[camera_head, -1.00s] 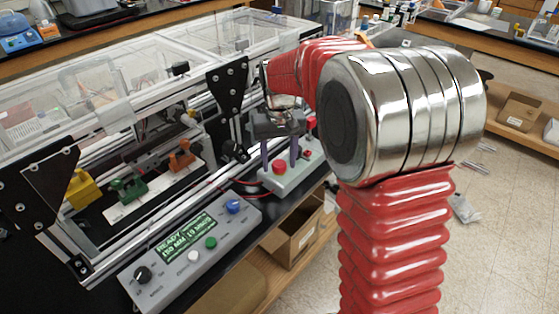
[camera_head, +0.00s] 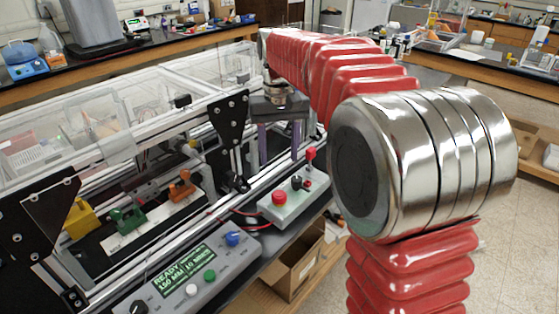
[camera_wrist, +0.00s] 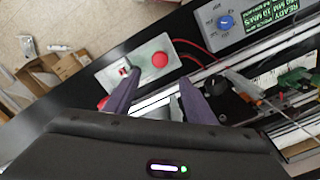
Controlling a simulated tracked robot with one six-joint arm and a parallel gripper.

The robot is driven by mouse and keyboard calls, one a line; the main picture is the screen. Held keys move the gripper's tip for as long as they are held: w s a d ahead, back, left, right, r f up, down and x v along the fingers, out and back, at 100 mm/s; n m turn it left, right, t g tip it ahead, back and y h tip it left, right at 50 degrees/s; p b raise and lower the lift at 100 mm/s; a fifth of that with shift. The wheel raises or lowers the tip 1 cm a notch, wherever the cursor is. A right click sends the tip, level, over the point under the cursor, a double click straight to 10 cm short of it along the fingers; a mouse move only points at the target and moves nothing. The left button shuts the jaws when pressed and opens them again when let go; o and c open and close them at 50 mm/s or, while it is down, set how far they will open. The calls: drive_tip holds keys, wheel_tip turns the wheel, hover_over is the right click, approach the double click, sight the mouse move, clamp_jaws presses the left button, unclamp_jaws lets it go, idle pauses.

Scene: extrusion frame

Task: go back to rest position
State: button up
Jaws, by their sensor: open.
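My gripper (camera_head: 279,146) is open and empty, with its two purple fingers pointing down. In the head view it hangs above the bench's front edge, behind the small grey button box (camera_head: 294,203) and beside the black bracket plate of the frame. In the wrist view the gripper (camera_wrist: 158,98) shows its two fingers apart with nothing between them. The button box (camera_wrist: 142,62) lies past the left fingertip there, with its red button in sight. My red ribbed arm covers the right part of the head view.
The extrusion frame (camera_head: 229,140) with clear panels stands at left. The control panel (camera_head: 190,272) with a green display lies in front of it. Yellow, green and orange clamps (camera_head: 128,218) sit inside. A cardboard box (camera_head: 295,262) is below the bench.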

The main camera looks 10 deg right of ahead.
idle(0.3)
drive_tip(key=s+f+t, duration=0.2)
drive_tip(key=s, duration=1.1)
drive_tip(key=s+f+t, duration=0.2)
drive_tip(key=s+t, duration=0.1)
drive_tip(key=s, duration=1)
drive_tip(key=shift+t, duration=0.3)
